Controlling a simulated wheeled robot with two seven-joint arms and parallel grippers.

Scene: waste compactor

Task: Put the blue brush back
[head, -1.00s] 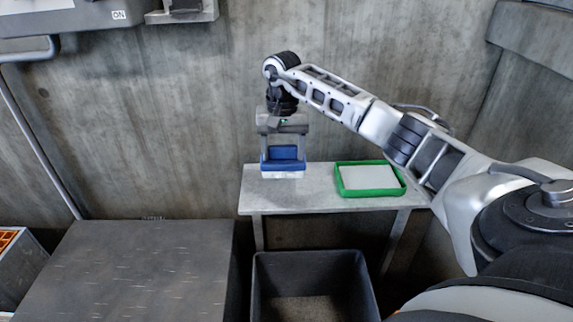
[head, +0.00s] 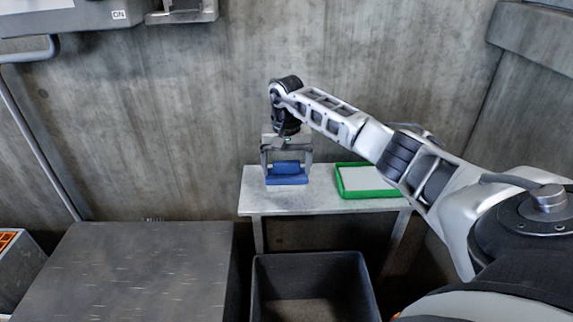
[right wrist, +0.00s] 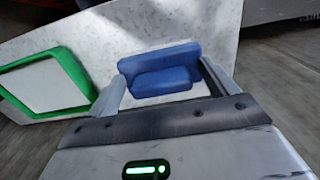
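The blue brush (head: 287,179) sits on the left part of the small grey table (head: 325,203). My right gripper (head: 287,158) is over it, pointing down, its fingers spread wide to either side of the brush's upper part. In the right wrist view the brush (right wrist: 160,72) lies between and beyond the open fingers (right wrist: 161,92), and I see a gap at the right finger. The brush appears to rest on the table top; its underside is hidden. My left gripper is not in view.
A green-rimmed tray with a white inside (head: 345,184) lies on the table to the right of the brush. A dark open bin (head: 312,257) stands in front of the table. A wide grey metal surface (head: 130,270) is at left. A concrete wall (head: 200,120) is behind.

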